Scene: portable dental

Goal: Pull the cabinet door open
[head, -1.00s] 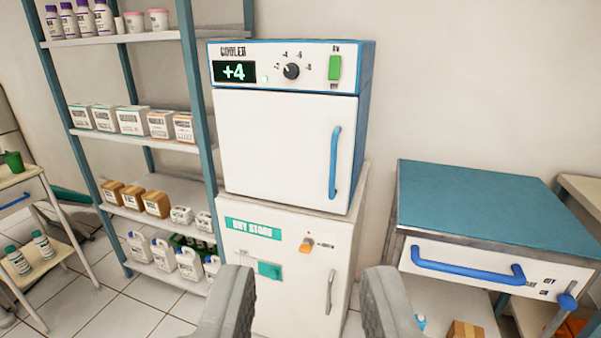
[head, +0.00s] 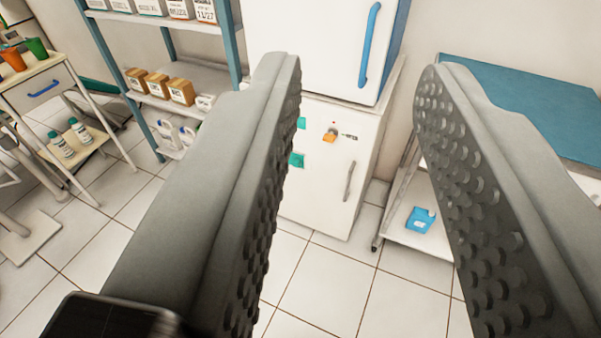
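The white lower cabinet (head: 318,190) stands on the tiled floor, its door shut. A grey vertical handle (head: 348,181) is on the right side of its door, with an orange knob (head: 329,136) above. A green latch piece (head: 297,160) shows at the left, partly hidden by my left finger. The white cooler (head: 335,45) sits on top, door shut, with a blue vertical handle (head: 369,45). My gripper (head: 360,75) is wide open and empty. Its two grey fingers frame the lower cabinet from in front, apart from both handles.
A shelf rack (head: 238,45) with boxes stands left of the cabinet. A blue-topped table (head: 535,105) stands at the right, a blue item (head: 420,220) on its lower shelf. A trolley (head: 75,95) is at far left. The tiled floor (head: 320,285) in front is clear.

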